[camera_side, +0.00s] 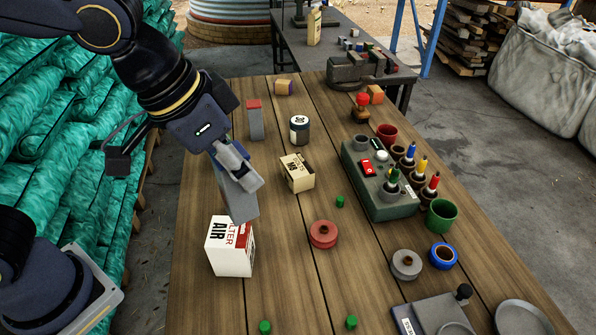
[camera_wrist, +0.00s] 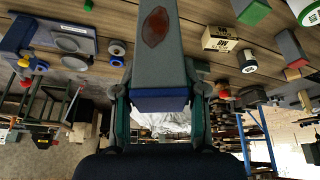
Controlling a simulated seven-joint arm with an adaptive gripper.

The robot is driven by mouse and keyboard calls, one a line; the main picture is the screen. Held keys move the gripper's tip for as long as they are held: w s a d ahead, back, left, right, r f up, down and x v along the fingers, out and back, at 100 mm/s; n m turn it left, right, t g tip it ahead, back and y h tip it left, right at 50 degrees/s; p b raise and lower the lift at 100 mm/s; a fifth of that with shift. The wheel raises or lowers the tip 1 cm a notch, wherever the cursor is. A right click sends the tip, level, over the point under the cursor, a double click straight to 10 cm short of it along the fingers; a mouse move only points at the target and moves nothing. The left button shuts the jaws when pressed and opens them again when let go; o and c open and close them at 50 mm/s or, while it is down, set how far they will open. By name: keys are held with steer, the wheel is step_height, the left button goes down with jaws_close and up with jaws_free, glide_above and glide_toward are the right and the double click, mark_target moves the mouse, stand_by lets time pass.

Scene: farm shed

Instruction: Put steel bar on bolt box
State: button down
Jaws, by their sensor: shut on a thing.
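A grey steel bar (camera_side: 237,201) hangs below my gripper (camera_side: 238,168) in the side view, tilted from upright. In the wrist view the bar (camera_wrist: 160,62) has a rust-brown spot and a blue end, and sits between the fingers of my gripper (camera_wrist: 160,98), which is shut on it. The cream bolt box (camera_side: 299,176), marked M8, stands on the table to the right of the bar; its top shows nothing on it. The bolt box also shows in the wrist view (camera_wrist: 220,39), right of the bar.
A white air filter box (camera_side: 229,252) stands just below the held bar; I cannot tell whether they touch. A red-topped grey block (camera_side: 255,122) and a dark jar (camera_side: 299,130) stand behind the bolt box.

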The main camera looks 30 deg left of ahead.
steer(key=w+a+r+n+y, duration=0.15)
steer(key=w+a+n, duration=0.35)
steer(key=w+a, duration=0.55)
steer(key=shift+y, duration=0.35)
steer(key=shift+w+d+f, duration=0.5)
steer(key=shift+w+f, duration=1.75)
steer(key=shift+w, duration=0.2)
steer(key=shift+w+d+f, duration=0.55)
steer(key=shift+w+f, duration=1.75)
steer(key=shift+w, duration=0.2)
steer(key=shift+w+d+f, duration=0.5)
steer(key=shift+w+f, duration=1.75)
steer(key=shift+w, duration=0.2)
steer(key=shift+f, duration=0.15)
steer(key=c, duration=0.7)
jaws_free()
steer(key=shift+o, duration=0.2)
